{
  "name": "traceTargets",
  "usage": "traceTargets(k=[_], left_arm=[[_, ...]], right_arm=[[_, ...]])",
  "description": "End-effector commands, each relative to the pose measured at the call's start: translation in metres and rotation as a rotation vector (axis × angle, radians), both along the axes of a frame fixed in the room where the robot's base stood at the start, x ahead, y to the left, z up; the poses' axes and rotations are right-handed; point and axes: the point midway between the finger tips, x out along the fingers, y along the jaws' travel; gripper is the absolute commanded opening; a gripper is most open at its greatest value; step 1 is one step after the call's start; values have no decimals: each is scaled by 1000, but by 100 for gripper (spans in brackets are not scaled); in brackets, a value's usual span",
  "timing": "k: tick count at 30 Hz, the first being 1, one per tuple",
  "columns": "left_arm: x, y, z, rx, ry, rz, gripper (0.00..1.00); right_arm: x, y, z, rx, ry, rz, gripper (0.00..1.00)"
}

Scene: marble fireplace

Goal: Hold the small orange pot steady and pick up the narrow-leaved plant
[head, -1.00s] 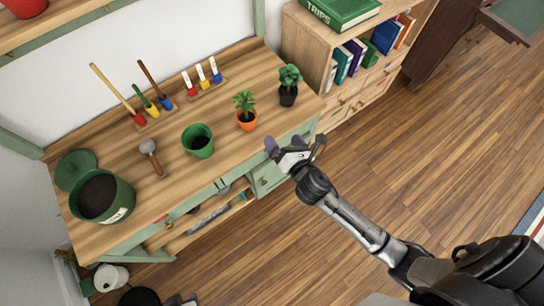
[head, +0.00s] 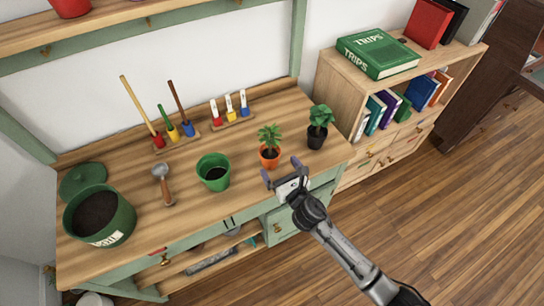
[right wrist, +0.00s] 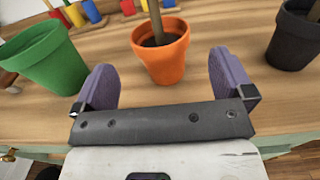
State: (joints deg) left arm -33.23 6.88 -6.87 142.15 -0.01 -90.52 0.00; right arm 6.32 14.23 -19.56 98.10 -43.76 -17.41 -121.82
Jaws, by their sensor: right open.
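The small orange pot (head: 269,158) stands upright on the wooden bench, with the narrow-leaved plant (head: 269,137) rising from it. In the right wrist view the orange pot (right wrist: 161,56) shows between and just beyond the fingertips, with the plant's brown stem (right wrist: 156,20) going up out of frame. My right gripper (head: 282,172) is open and empty at the bench's front edge, its two purple fingers pointing at the pot. In the right wrist view the open fingers (right wrist: 163,85) lie either side of the pot, apart from it. My left gripper is not in view.
A green pot (head: 213,173) stands left of the orange pot, and a black pot with a broad-leaved plant (head: 318,128) stands to its right. A trowel (head: 164,184), hand tools, plant labels (head: 230,108) and a soil bucket (head: 99,216) are also on the bench. A bookshelf (head: 400,90) stands at right.

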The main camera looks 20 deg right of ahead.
Motion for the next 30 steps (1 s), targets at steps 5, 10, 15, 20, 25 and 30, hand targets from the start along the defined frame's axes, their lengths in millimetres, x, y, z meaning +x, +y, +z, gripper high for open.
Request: traceTargets(k=[5,10,15,20,25,30], left_arm=[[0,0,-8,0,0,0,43],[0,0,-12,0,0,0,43],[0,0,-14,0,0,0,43],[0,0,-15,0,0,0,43],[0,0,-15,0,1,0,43],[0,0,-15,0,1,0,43]], right_arm=[[29,3,-1,1,-1,-1,99],[48,5,-1,1,-1,-1,99],[58,7,0,2,0,-1,99],[61,7,0,2,1,0,99],[62,7,0,2,1,0,99],[62,7,0,1,1,0,91]])
